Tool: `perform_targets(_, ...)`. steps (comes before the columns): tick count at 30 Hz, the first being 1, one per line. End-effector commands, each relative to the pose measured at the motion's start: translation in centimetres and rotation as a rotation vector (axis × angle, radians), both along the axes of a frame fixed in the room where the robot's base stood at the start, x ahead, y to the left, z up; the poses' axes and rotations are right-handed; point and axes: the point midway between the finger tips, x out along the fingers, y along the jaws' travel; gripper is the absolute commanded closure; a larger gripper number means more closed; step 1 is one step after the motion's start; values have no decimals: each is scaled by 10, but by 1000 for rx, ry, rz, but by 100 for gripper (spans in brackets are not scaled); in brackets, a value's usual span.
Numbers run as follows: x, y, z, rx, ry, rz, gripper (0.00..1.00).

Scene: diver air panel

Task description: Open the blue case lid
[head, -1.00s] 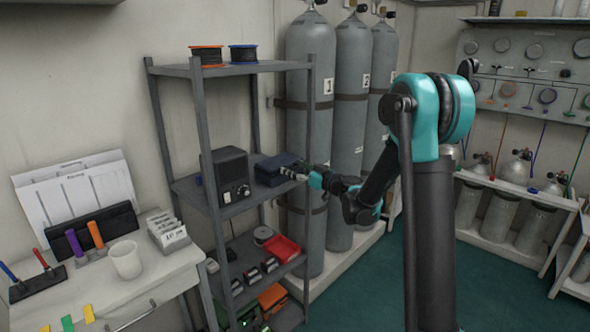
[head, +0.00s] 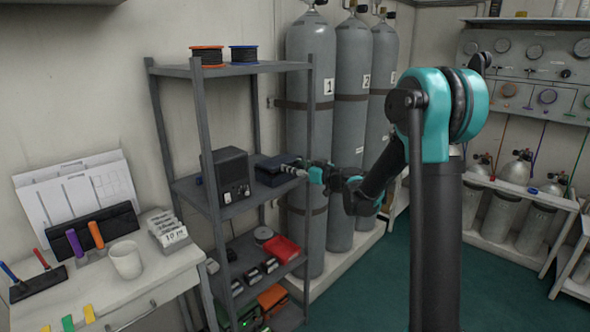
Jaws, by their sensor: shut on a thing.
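The blue case (head: 274,175) is a dark navy box on the middle shelf of the grey rack, to the right of a black box with a dial. Its lid looks down, though it is small and dark at this distance. My gripper (head: 297,167) reaches in from the right and is at the case's front right edge. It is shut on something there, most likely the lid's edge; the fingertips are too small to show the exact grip.
The grey shelf rack (head: 200,128) has posts close to the case. The black box (head: 227,176) stands directly left of it. Tall grey cylinders (head: 310,120) stand behind my arm. A red tray (head: 281,248) lies on the shelf below. Green floor is open at the right.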

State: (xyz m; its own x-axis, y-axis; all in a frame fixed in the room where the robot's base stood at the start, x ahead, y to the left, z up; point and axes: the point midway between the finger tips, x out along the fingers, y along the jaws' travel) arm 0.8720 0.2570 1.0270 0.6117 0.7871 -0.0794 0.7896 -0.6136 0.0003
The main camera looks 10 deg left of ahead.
Motion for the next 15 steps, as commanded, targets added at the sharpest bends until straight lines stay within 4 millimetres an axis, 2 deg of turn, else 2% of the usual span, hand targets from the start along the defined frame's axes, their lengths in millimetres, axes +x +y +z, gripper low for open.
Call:
perform_targets(7, 6, 3, 26, -140, 106, -6, 94)
perform_targets(15, 16, 17, 55, -338, 259, -5, 94)
